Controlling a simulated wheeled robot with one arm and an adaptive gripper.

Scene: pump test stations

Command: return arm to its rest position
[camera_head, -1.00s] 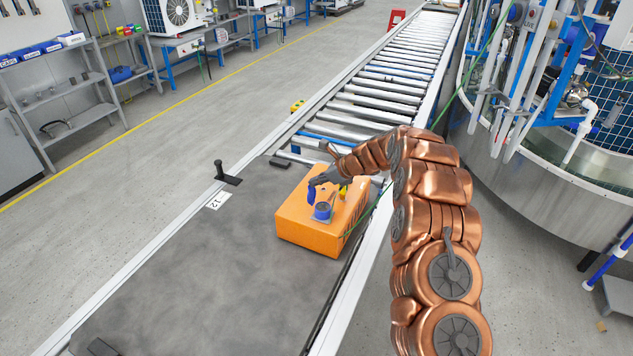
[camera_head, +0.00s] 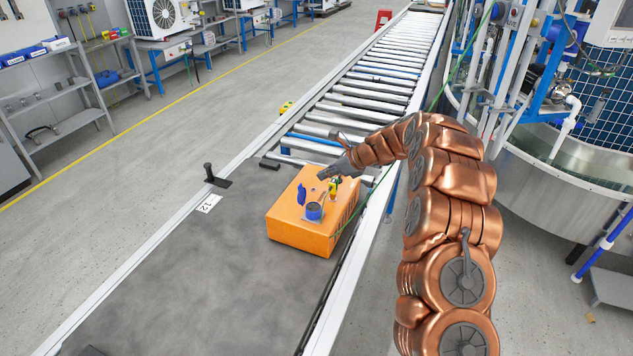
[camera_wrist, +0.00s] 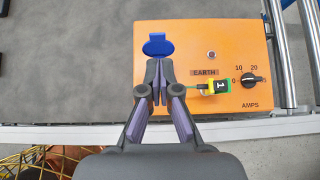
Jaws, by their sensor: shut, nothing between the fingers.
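My gripper (camera_head: 325,173) is shut and empty, at the end of my copper-coloured arm, above the orange test box. In the wrist view its dark fingers (camera_wrist: 160,95) meet in front of the orange box (camera_wrist: 203,60). The orange box (camera_head: 290,233) sits on the dark mat of the conveyor. Its top has a raised blue cap (camera_head: 301,195), a blue socket (camera_head: 314,211) and a yellow-green plug (camera_head: 334,188). The wrist view shows the blue cap (camera_wrist: 158,45), the plug (camera_wrist: 220,86), an EARTH label and an AMPS knob (camera_wrist: 249,78). The fingers hide the socket there.
A roller conveyor (camera_head: 385,80) runs to the back. A dark post (camera_head: 209,173) stands on the left rail. A round metal tank (camera_head: 540,185) with pipes stands to the right. A green cable (camera_head: 440,90) runs past my arm.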

